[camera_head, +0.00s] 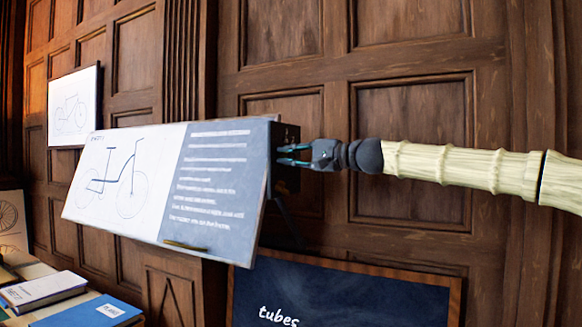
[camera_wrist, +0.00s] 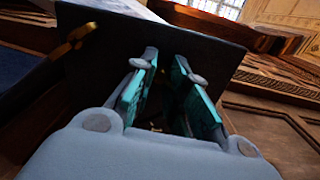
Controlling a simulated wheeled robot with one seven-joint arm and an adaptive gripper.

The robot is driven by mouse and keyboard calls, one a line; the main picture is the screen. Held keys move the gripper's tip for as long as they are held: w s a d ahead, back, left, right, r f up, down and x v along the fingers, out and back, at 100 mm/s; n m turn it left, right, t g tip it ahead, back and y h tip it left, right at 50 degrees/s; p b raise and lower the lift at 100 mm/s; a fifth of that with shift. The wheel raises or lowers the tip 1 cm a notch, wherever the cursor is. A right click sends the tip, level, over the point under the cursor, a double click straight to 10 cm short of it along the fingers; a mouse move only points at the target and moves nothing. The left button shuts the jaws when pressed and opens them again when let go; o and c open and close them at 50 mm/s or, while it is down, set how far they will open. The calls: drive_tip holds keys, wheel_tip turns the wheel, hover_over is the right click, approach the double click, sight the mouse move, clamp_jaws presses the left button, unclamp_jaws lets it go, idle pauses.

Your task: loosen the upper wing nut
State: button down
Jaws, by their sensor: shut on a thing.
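The tilted drafting board (camera_head: 225,185) carries a bicycle drawing and a dark panel of white writing. My gripper (camera_head: 281,155) reaches in from the right, its teal fingertips at the dark side bracket (camera_head: 287,135) behind the board's right edge. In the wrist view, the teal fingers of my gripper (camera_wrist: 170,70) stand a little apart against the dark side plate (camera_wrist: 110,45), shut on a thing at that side. The upper wing nut is hidden by the fingers and shadow. A brass-coloured piece (camera_wrist: 75,42) shows left of the fingers; I cannot tell whether it is another wing nut.
A brass strip (camera_head: 185,246) is at the board's lower edge. A framed chalkboard (camera_head: 345,295) reading "tubes" stands below my arm. Books (camera_head: 85,312) lie at the lower left. A second board (camera_head: 72,105) is further left. Wood panelling (camera_head: 410,140) stands behind my arm.

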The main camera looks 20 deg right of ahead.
drive_tip(key=n+b, duration=0.1)
drive_tip(key=n, duration=0.1)
drive_tip(key=n+b, duration=0.3)
drive_tip(key=shift+f+n, duration=0.25)
drive_tip(key=shift+n, duration=0.05)
drive_tip(key=shift+a+n+b, duration=0.1)
drive_tip(key=shift+n+b, duration=1)
drive_tip(key=shift+n, duration=1)
drive_tip(key=shift+f, duration=0.1)
drive_tip(key=c, duration=1)
unclamp_jaws()
drive_tip(key=o, duration=0.3)
drive_tip(key=shift+r, duration=0.2)
